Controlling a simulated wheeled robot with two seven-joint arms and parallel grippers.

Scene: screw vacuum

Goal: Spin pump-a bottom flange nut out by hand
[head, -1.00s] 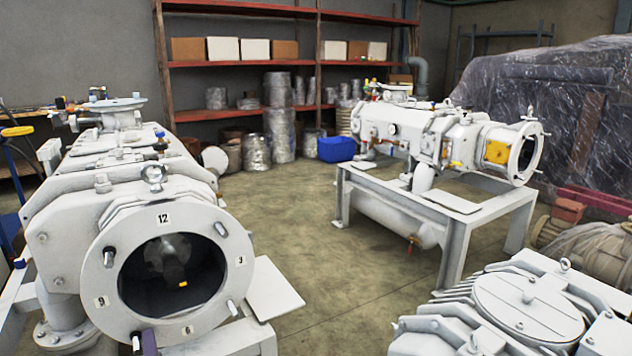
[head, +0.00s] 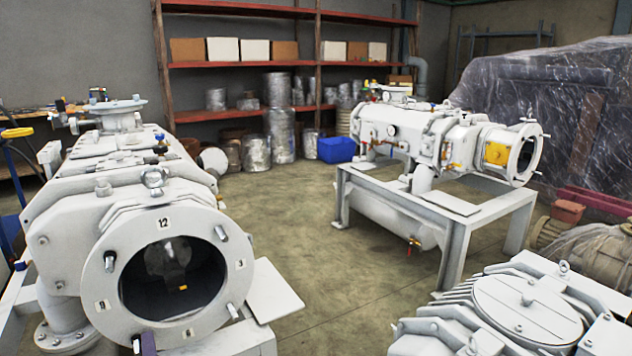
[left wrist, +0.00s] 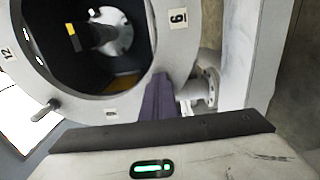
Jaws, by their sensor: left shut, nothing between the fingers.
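Pump-a is the white pump on the left, with a round end flange (head: 241,285) around a dark open bore. Its face carries the labels 12, 3, 6 and 9 and several studs. A stud (head: 137,344) shows at the lower left of the flange. My left gripper (head: 147,344) shows only as a dark purple fingertip beside that stud at the bottom edge. In the left wrist view the shut purple fingers (left wrist: 160,95) reach to the flange rim (left wrist: 135,102), with nothing seen between them. No nut shows clearly there. My right gripper is out of view.
A second white pump (head: 420,135) stands on a grey frame (head: 455,235) at the back right. Another machine (head: 530,308) fills the lower right. Shelves (head: 240,64) and a blue bin (head: 336,149) are behind. The floor between the pumps is clear.

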